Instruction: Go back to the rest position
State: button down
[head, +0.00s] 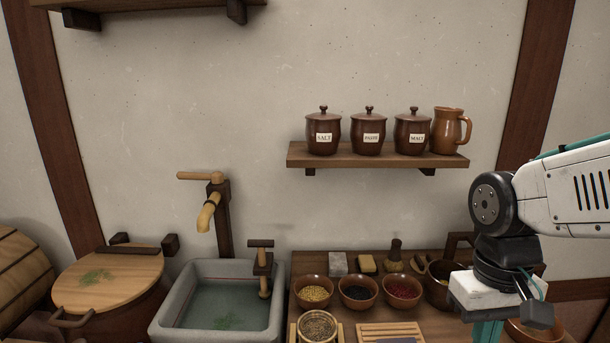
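My gripper (498,308) hangs below my white arm at the lower right of the head view. It points down over the right end of the wooden counter (449,331). A white block and dark parts of it show, with a teal piece running off the bottom edge. Its fingertips are out of sight, so I cannot tell whether it is open or holds anything. My arm comes in from the right edge and bends down at a dark round joint.
Bowls of yellow (314,293), dark (358,292) and red (401,291) contents stand on the counter left of my gripper. A brown mug (440,288) is close beside it. A shelf (375,158) holds labelled jars and a jug (447,131). A stone sink (167,318) lies left.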

jog(key=w+a+f, duration=0.3)
jog(key=w+f, duration=0.9)
jog(key=w, duration=0.1)
jog(key=t, duration=0.1)
send_near(402, 340)
jog(key=s+a, duration=0.1)
jog(key=s, duration=0.2)
jog(key=shift+w+a+f, duration=0.1)
jog(key=shift+f, duration=1.25)
jog(key=shift+w+f, duration=0.1)
jog(key=shift+f, duration=1.3)
jog(key=shift+f, duration=0.75)
